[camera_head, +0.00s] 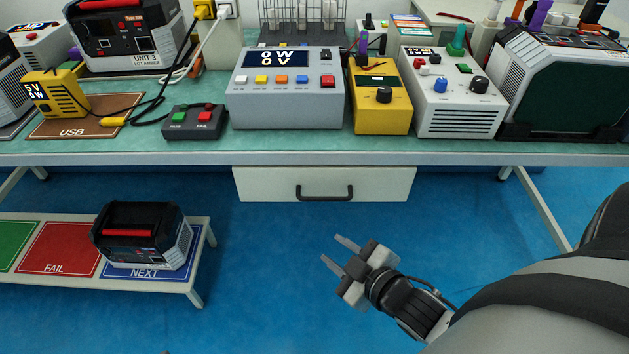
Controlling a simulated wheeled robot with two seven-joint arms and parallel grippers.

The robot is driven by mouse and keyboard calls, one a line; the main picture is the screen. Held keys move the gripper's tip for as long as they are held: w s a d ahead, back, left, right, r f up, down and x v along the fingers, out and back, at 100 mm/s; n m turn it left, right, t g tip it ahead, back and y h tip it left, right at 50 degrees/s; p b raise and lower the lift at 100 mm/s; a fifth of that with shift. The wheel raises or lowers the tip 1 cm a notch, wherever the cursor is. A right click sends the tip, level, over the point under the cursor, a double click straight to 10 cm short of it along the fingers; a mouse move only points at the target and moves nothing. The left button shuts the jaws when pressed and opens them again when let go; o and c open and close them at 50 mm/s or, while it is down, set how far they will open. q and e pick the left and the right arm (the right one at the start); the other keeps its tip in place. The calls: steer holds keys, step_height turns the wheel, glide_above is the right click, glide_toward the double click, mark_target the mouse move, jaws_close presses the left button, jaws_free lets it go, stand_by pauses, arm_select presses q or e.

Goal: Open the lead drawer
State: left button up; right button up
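The lead drawer (260,184) is a pale front panel under the middle of the bench. Its front sits just below the bench edge and looks shut. A dark bar handle (325,197) is fixed at the middle of the panel. My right gripper (334,250) is below the handle in the picture, apart from it. Its two fingers are spread with nothing between them. My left gripper is not in view.
The bench (200,146) holds a grey meter (286,107), a yellow box (382,118) and other devices. A low table (205,240) at left carries a black power unit (143,236) on its blue NEXT area. Blue floor lies clear below the drawer.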

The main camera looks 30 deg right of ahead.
mark_target(323, 200)
steer(key=d+n+t+y+b, duration=0.1)
steer(key=d+n+t+y, duration=0.15)
steer(key=d+n, duration=0.8)
steer(key=shift+n, duration=0.65)
steer(key=x, duration=0.5)
steer(key=a+x, duration=0.1)
steer(key=x, duration=0.9)
steer(key=shift+w+a+f+b, duration=0.15)
steer(key=shift+a+f+b, duration=0.15)
steer(key=shift+a+f, duration=0.1)
jaws_close()
